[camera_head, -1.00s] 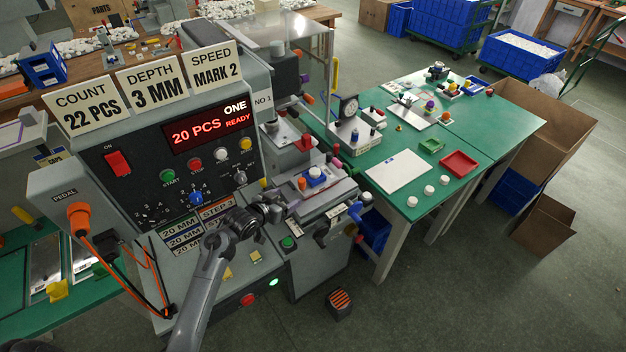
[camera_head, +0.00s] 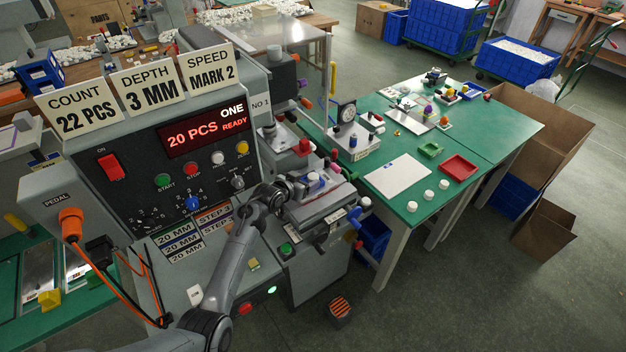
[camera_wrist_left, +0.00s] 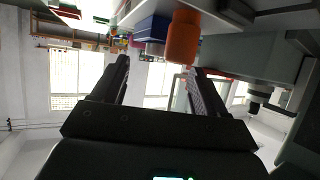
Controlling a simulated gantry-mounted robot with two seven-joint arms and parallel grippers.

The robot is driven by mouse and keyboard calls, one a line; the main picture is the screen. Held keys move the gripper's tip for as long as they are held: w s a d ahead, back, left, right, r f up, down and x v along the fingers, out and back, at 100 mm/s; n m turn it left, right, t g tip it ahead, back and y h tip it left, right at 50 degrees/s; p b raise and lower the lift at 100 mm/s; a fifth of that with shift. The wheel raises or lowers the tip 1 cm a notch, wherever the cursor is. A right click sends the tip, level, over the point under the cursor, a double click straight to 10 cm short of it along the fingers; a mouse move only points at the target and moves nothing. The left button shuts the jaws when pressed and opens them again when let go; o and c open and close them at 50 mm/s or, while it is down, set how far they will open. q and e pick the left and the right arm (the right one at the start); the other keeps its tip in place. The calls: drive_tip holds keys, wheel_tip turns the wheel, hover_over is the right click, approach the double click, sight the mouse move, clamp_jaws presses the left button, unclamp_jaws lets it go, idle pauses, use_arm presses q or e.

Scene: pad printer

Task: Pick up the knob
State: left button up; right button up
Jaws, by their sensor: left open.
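In the left wrist view, the open, empty jaws of this gripper (camera_wrist_left: 158,68) point toward the blue piece (camera_wrist_left: 152,28) and an orange cylinder (camera_wrist_left: 183,37), both beyond the fingertips. My right gripper is not in view.
The printer's control panel (camera_head: 130,170) stands left of the fixture. A green table (camera_head: 390,215) to the right holds a white sheet (camera_head: 398,175), several white round caps (camera_head: 428,195), a red tray (camera_head: 459,167) and a dial gauge (camera_head: 347,117).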

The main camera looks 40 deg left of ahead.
sight(312, 177)
use_arm(q)
drive_tip(key=shift+b+x, duration=0.55)
drive_tip(key=shift+x, duration=1.65)
drive_tip(key=shift+f, duration=0.1)
drive_tip(key=shift+d, duration=0.1)
drive_tip(key=c, duration=0.6)
drive_tip(key=shift+f, duration=0.1)
drive_tip(key=c, duration=0.6)
drive_tip(key=shift+r, duration=0.55)
wheel_tip(312, 177, up, 4)
drive_tip(key=shift+f+p, duration=0.15)
drive_tip(key=shift+p, duration=0.3)
drive_tip(key=d+r, duration=0.2)
drive_tip(key=d, duration=0.1)
drive_tip(key=d+r, duration=0.2)
drive_tip(key=d, duration=0.2)
drive_tip(key=w+d+r+p, duration=0.1)
drive_tip(key=d+r, duration=0.1)
drive_tip(key=d, duration=0.2)
drive_tip(key=shift+d+r, duration=0.25)
drive_tip(key=shift+r, duration=0.05)
